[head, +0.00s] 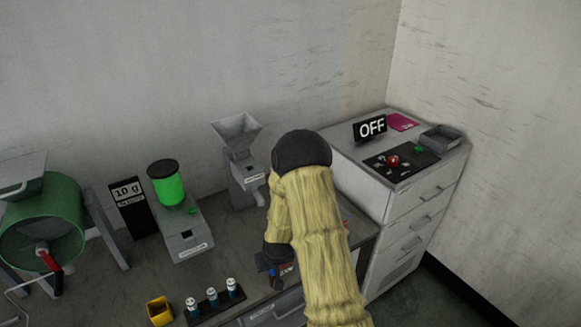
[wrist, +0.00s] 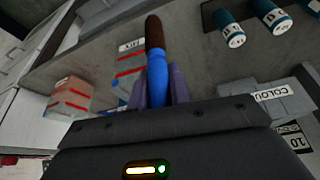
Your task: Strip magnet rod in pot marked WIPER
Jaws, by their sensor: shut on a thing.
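My gripper (wrist: 158,92) is shut on the blue grip of the magnet rod (wrist: 156,72) in the wrist view. The rod's far part is dark brown and points away from my gripper; whether anything clings to it cannot be told. A small white label (wrist: 131,45) lies just left of the rod tip, its text too small to read surely, so I cannot confirm the pot marked WIPER. In the head view my gripper (head: 276,268) is low over the bench's front edge, mostly hidden by my sleeved arm.
Clear red-striped boxes (wrist: 70,98) stand left of the rod. A vial rack (head: 212,303) and yellow container (head: 159,311) stand at the bench front. A green-topped doser (head: 180,215), hopper (head: 240,150) and drum (head: 42,230) stand behind. A drawer cabinet with an OFF sign (head: 370,127) is right.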

